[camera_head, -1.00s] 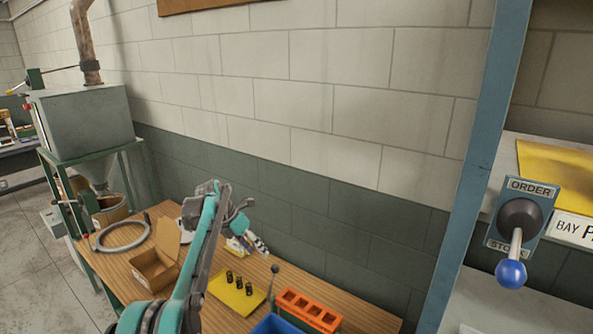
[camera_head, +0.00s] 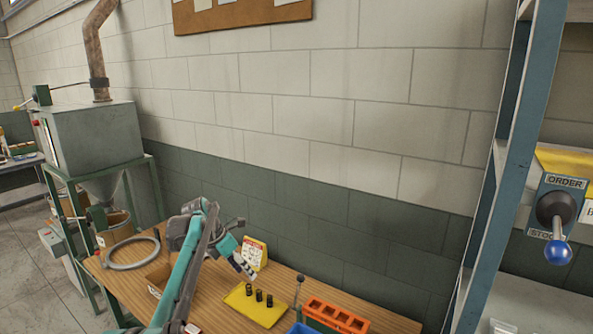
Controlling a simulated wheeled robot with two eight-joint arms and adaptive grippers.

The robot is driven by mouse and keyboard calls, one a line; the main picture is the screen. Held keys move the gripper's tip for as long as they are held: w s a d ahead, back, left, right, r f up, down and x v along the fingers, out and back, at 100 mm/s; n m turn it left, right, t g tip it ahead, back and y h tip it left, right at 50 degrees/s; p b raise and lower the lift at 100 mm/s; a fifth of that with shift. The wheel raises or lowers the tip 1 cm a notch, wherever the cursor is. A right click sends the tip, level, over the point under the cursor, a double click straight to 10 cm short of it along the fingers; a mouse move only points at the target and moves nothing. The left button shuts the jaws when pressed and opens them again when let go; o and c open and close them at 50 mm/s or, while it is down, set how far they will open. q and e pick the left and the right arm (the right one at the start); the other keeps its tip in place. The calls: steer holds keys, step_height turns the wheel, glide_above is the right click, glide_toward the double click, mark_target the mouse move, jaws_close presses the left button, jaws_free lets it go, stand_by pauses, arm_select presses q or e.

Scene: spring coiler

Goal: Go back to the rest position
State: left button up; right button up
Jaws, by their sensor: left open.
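My left arm rises from the lower edge over the wooden workbench (camera_head: 215,312), and its wrist bends down to the right. My left gripper (camera_head: 246,269) is open above the bench, behind the yellow mat (camera_head: 240,309). Its fingers are small and partly blend with the white and yellow card behind them, and I see nothing held in them. Several small black springs (camera_head: 258,296) stand upright on the mat, apart from the gripper. My right gripper is out of view.
An orange rack (camera_head: 335,316) and part of a blue bin (camera_head: 302,328) are at the bench's front right. A cardboard box (camera_head: 156,279) and a grey hose ring (camera_head: 131,253) lie left, with a grey hopper (camera_head: 95,135) beyond. A blue post (camera_head: 510,170) and lever switch (camera_head: 555,215) stand right.

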arm_select(q)
steer(key=s+m+t+y+b, duration=0.2)
steer(key=s+m+b, duration=0.5)
steer(key=s+m, duration=1)
steer(key=s+a+f+m+t+y+b, duration=0.1)
steer(key=s+f+m+b, duration=0.1)
steer(key=s+f+m, duration=0.3)
steer(key=s+a+f+m+t+y+b, duration=0.1)
steer(key=s+f+m, duration=0.5)
steer(key=s+f, duration=0.6)
steer(key=s+t+b, duration=0.1)
steer(key=s+b, duration=0.1)
steer(key=s, duration=0.4)
